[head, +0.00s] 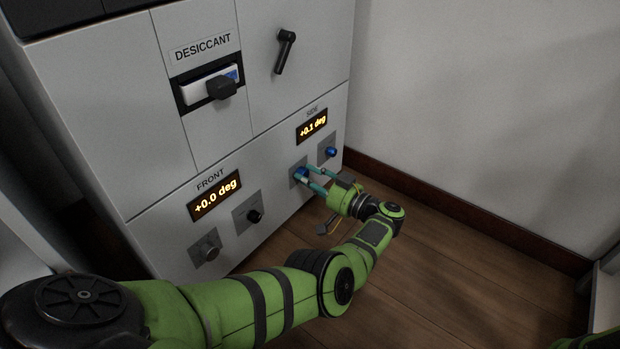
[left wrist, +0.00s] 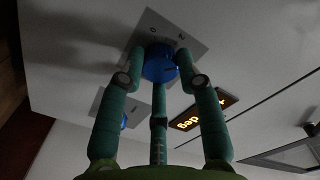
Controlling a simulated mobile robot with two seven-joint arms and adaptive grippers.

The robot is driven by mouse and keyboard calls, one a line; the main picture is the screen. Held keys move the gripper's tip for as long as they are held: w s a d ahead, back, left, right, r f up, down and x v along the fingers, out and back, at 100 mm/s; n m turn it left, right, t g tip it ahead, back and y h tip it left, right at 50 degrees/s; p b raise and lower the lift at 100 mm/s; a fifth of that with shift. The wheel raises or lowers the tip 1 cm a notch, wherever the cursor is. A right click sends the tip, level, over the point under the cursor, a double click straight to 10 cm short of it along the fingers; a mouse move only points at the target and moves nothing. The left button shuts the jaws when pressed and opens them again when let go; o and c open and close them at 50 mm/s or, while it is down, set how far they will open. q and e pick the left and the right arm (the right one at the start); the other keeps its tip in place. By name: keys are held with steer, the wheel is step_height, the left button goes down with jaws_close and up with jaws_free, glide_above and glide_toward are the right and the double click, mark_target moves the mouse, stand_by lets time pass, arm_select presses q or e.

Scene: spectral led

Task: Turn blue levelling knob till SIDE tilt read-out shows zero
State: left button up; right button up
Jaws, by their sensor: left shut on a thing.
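The SIDE read-out (head: 312,127) glows "+0.1 deg" on the lower right of the white cabinet. Two blue knobs sit on square plates below it. My left gripper (head: 308,178) is shut on the nearer blue knob (head: 300,173), partly hidden by the fingers. In the left wrist view this blue knob (left wrist: 160,62) sits between the fingertips, against its grey plate. The other blue knob (head: 330,152) is to the right, untouched; it also shows behind a finger in the left wrist view (left wrist: 124,121). My right gripper is out of view.
The DESICCANT drawer (head: 198,93) and a black lever handle (head: 285,50) are above. Wooden floor (head: 470,260) lies clear to the right.

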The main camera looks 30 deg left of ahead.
arm_select(q)
steer(key=shift+w+r+n, duration=0.1)
steer(key=shift+r+n, duration=0.05)
steer(key=shift+n, duration=0.75)
steer(key=shift+r, duration=0.1)
steer(key=o, duration=1.1)
steer(key=shift+o, duration=0.2)
